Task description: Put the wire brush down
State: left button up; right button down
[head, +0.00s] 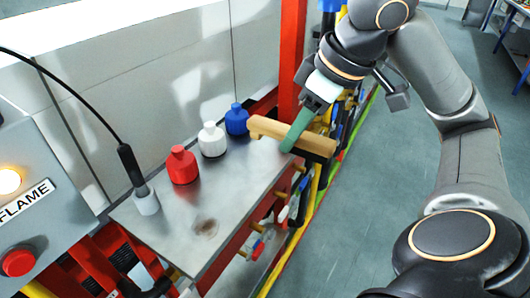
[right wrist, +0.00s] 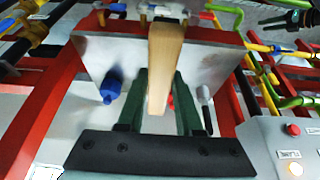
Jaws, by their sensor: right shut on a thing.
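The wire brush shows as a long pale wooden block (head: 262,128) in the head view, above the far right corner of the metal table (head: 228,205). My right gripper (head: 292,138) has green fingers and is shut on the block around its middle. In the right wrist view the block (right wrist: 165,60) runs lengthwise between the green fingers (right wrist: 160,90). Its bristles do not show clearly. I cannot tell whether it touches the table top. My left gripper is not in view.
A blue bottle (head: 237,120), a white bottle (head: 212,140) and a red bottle (head: 182,166) stand along the table's back side. A black-handled tool (head: 132,170) with a cable stands at the left. The table's front middle is clear. A red post (head: 292,60) rises behind.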

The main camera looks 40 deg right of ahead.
jog(key=w+d+f, duration=0.4)
jog(key=w, duration=0.4)
jog(key=b, duration=0.2)
send_near(263, 156)
jog(key=shift+w+a+f, duration=0.4)
jog(key=shift+w+a, duration=0.15)
jog(key=shift+w+d+f, duration=0.15)
jog(key=shift+w+f, duration=0.25)
jog(key=shift+f, duration=0.05)
jog(key=f, duration=0.2)
jog(key=f+b, duration=0.1)
jog(key=shift+w+d+f, duration=0.2)
jog(key=shift+w, duration=0.05)
jog(key=shift+f, duration=0.2)
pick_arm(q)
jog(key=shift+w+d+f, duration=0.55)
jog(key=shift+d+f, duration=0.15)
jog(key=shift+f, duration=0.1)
pick_arm(e)
jog(key=shift+r, duration=0.1)
jog(key=c, duration=0.6)
grip_release()
jog(key=shift+f, duration=0.2)
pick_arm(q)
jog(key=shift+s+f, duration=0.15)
